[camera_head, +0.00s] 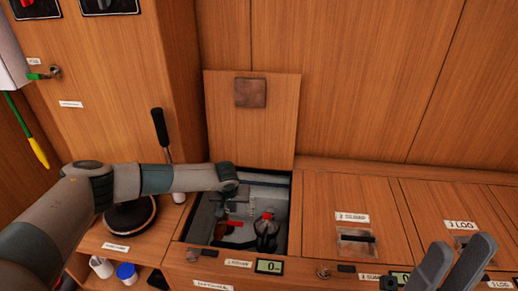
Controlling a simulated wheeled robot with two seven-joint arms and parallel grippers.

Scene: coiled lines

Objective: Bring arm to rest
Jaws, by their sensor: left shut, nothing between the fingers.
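My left arm reaches in from the left, over an open locker (283,215) in the wooden bench. My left gripper (224,212) points down into the locker's opening, shut and empty; its fingertips are hard to make out against the grey inside. My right gripper (452,268) is at the bottom right, in front of the bench, with its two fingers apart and nothing between them.
The locker's lid (252,120) stands raised against the wall. A dark bottle-like thing (266,228) and a red-handled thing (232,224) lie inside. A black lever (160,130) rises behind my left arm. Closed lids (350,200) lie to the right.

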